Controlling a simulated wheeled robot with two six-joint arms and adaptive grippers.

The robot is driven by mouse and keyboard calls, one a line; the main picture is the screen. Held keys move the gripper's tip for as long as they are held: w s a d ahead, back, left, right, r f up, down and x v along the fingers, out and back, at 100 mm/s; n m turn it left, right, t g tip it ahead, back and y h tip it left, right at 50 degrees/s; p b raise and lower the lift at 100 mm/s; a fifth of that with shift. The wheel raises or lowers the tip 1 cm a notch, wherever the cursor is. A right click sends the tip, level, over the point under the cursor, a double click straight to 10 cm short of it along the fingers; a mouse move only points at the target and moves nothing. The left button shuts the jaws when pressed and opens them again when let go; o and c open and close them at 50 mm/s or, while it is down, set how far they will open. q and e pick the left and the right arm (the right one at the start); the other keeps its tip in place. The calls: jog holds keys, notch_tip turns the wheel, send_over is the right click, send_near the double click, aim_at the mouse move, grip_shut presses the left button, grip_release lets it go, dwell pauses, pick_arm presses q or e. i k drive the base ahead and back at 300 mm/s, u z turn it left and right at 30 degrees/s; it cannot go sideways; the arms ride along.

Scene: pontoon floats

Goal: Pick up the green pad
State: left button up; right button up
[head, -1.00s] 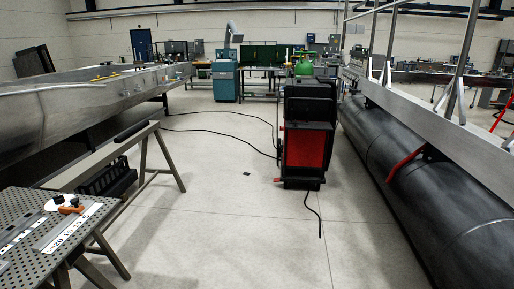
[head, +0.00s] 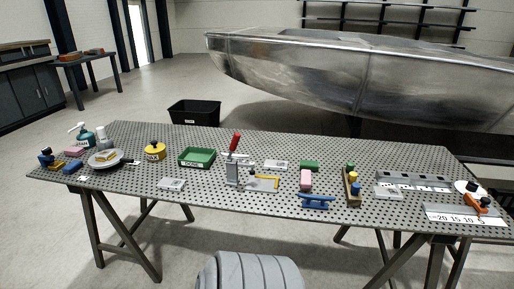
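A small green pad (head: 309,166) lies on the perforated metal table (head: 225,200), right of the table's middle and toward its back edge. A pink block (head: 305,180) lies just in front of it. A shallow green tray (head: 197,157) sits further left on the same table. Neither of my grippers shows in the head view.
A red-handled clamp (head: 234,165) stands left of the pad, and a blue-handled piece (head: 315,201) lies in front. A wooden block with coloured pegs (head: 352,187) is to the right. A black bin (head: 194,112) and a metal hull (head: 340,75) are behind the table.

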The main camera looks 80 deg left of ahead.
aim_at(312, 165)
jog(key=u, duration=3.05)
jog(key=i, duration=0.8)
